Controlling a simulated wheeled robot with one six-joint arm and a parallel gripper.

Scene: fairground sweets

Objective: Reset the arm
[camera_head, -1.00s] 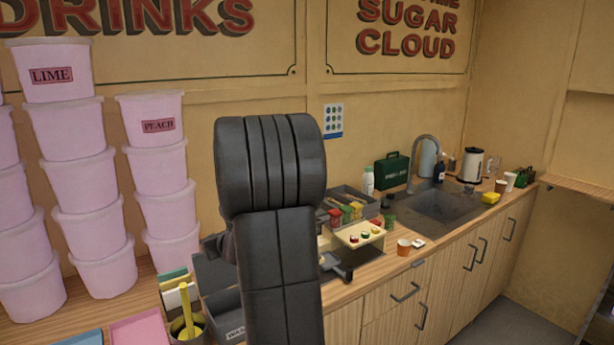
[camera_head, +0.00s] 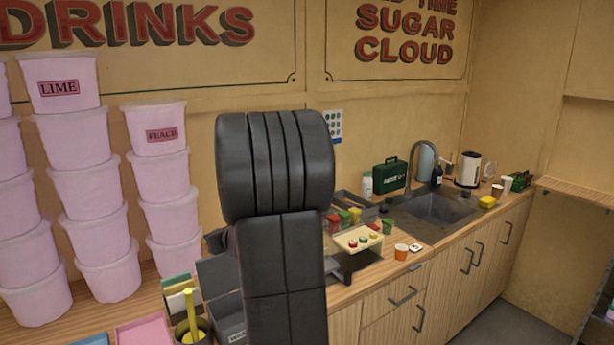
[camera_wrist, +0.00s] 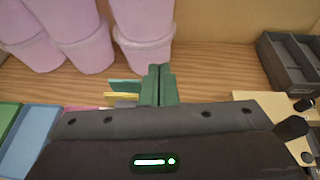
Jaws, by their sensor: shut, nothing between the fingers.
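My gripper (camera_wrist: 160,84) shows in the wrist view with its two green fingers pressed together and nothing between them. It is above the wooden counter (camera_wrist: 215,75), in front of the pink tubs. In the head view my dark arm fills the middle of the picture and hides part of the counter. My gripper cannot be made out in the head view.
Stacked pink tubs (camera_head: 85,190) stand at the left. A pot with a yellow utensil (camera_head: 190,318) is near the front. A grey divided tray (camera_wrist: 290,65) is at the wrist view's right.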

